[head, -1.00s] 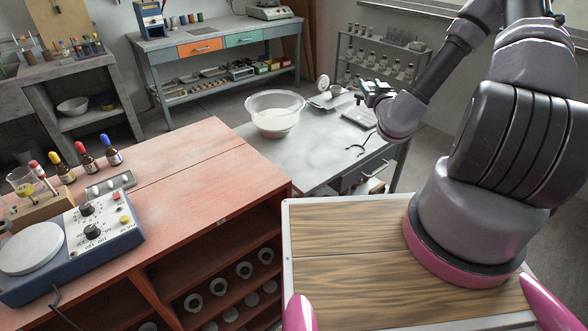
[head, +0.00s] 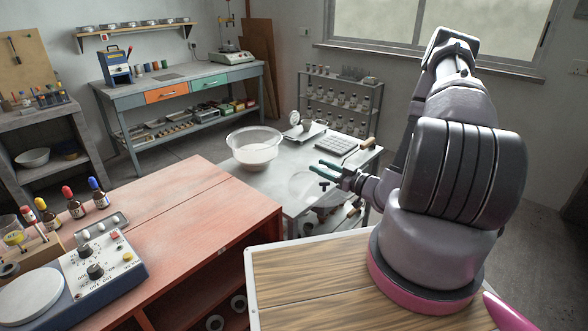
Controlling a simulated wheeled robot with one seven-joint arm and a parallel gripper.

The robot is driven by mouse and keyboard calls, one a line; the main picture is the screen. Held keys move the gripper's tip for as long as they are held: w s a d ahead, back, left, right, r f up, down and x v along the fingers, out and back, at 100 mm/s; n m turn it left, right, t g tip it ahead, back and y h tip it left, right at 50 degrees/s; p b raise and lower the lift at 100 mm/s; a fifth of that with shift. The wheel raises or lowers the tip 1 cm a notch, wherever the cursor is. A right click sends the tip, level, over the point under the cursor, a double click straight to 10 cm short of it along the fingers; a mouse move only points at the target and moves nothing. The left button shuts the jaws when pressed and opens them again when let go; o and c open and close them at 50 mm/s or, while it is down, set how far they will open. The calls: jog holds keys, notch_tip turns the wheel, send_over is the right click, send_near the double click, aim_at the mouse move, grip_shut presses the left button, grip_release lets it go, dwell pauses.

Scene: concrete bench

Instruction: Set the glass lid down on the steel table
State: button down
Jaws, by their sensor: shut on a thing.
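The glass lid (head: 304,189) is a faint, clear disc with a dark knob, in the middle of the head view. My gripper (head: 331,173), with teal fingertips, is shut on the lid by its knob. The lid shows in front of the near right part of the steel table (head: 268,184); I cannot tell whether it touches the top or how high it is above it. The lower rim of the lid is hard to make out against the table.
A large clear bowl (head: 255,149) stands on the steel table's left part. The red bench (head: 190,210) with bottles is at the left. The table's front middle is clear.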

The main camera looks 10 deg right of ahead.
jog(key=w+a+f, duration=0.1)
jog(key=w+a, duration=0.1)
jog(key=w, duration=0.1)
jog(key=w+a+f, duration=0.1)
jog(key=w+a, duration=0.1)
jog(key=w, duration=0.1)
jog(key=w+a+f, duration=0.1)
jog(key=w+a, duration=0.2)
jog(key=shift+w, duration=0.35)
jog(key=shift+f, duration=0.25)
jog(key=shift+f, duration=0.15)
jog(key=shift+f, duration=0.35)
jog(key=shift+f, duration=0.1)
jog(key=shift+c, duration=1.8)
grip_release()
